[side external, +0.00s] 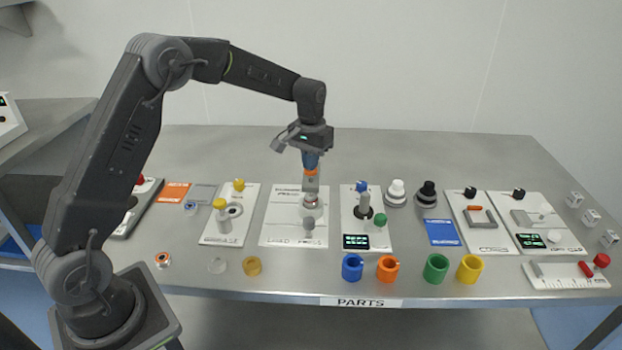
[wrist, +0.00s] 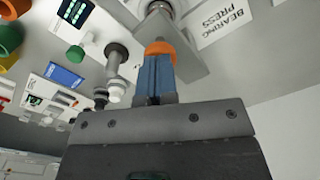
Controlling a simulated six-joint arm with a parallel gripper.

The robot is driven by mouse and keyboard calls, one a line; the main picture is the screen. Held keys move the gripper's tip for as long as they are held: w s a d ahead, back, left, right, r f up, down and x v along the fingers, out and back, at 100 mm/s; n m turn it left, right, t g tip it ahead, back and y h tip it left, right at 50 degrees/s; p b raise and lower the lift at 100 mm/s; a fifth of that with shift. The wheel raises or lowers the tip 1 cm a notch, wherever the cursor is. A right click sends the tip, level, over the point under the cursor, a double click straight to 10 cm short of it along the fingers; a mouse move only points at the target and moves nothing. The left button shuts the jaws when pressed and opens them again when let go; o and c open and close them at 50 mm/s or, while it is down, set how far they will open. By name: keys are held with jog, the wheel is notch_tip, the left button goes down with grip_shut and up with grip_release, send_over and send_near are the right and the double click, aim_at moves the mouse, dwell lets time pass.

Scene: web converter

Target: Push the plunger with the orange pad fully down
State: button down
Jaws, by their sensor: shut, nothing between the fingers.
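The orange pad (side external: 311,172) tops the plunger of the bearing press, on a white board (side external: 278,232) in the middle of the bench. A grey press frame (side external: 311,186) stands under the pad. My gripper (side external: 311,165) points down, directly over the pad, with its blue fingers together and empty. In the wrist view the fingertips (wrist: 158,58) meet or nearly meet the orange pad (wrist: 159,47); I cannot tell whether they touch. The fingers and pad hide most of the plunger shaft, so its travel is unclear.
A board with yellow-topped posts (side external: 222,216) stands left of the press. A board with blue and green knobs (side external: 379,220) stands close on the right. Coloured rings, including a blue one (side external: 352,267), line the front edge. The bench behind the press is clear.

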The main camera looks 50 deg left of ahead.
jog(key=shift+f, duration=1.1)
jog(key=shift+r, duration=2.3)
notch_tip(320, 180, up, 6)
jog(key=shift+r, duration=0.1)
